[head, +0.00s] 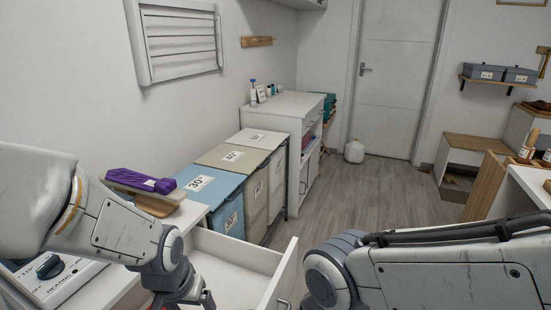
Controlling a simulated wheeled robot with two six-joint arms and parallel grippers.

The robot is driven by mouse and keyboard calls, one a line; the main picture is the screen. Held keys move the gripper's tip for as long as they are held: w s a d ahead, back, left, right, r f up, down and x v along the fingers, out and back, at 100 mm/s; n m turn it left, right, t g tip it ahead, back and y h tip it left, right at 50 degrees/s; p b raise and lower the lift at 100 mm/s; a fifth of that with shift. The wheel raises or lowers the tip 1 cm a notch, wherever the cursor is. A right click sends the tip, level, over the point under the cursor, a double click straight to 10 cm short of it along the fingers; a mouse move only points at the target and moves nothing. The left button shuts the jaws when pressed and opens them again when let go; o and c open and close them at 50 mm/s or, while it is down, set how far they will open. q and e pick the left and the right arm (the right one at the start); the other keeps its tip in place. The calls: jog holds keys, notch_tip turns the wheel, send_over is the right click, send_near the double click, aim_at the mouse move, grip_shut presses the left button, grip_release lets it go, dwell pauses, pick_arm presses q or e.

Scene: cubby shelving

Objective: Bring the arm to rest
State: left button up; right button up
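My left arm (120,230) comes in from the left and bends down beside the open white drawer. Its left gripper (196,299) is low at the bottom edge of the head view, near the drawer's inner left side. The frame cuts it off, so I cannot tell whether it is open or shut, or whether it touches the drawer. My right arm (440,275) reaches in from the right, with a rounded joint at its left end. The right gripper is not in view.
The white drawer (275,284) is pulled out; its visible floor is bare. A purple folded item (145,181) lies on a wooden piece (150,201) on the counter. Blue (228,216) and beige (253,192) laundry bins stand behind. The wooden floor (370,208) ahead is clear.

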pick_arm(q)
jog(key=s+d+r+m, duration=0.1)
jog(key=s+d, duration=0.1)
jog(key=s+d+r+m, duration=0.1)
jog(key=s+d, duration=0.1)
jog(key=d, duration=0.1)
jog(key=s+d+r+m+g, duration=0.1)
jog(key=s+d, duration=0.1)
jog(key=d, duration=0.1)
jog(key=shift+h, duration=0.4)
jog(key=s+d+r+m+g, duration=0.1)
jog(key=s+d+r+m, duration=0.1)
jog(key=s+d+m, duration=0.35)
notch_tip(320, 180, up, 13)
jog(key=s+a+n+p, duration=0.1)
jog(key=a+n+p, duration=0.1)
jog(key=p, duration=1)
jog(key=shift+s+p, duration=0.15)
jog(key=shift+p, duration=0.25)
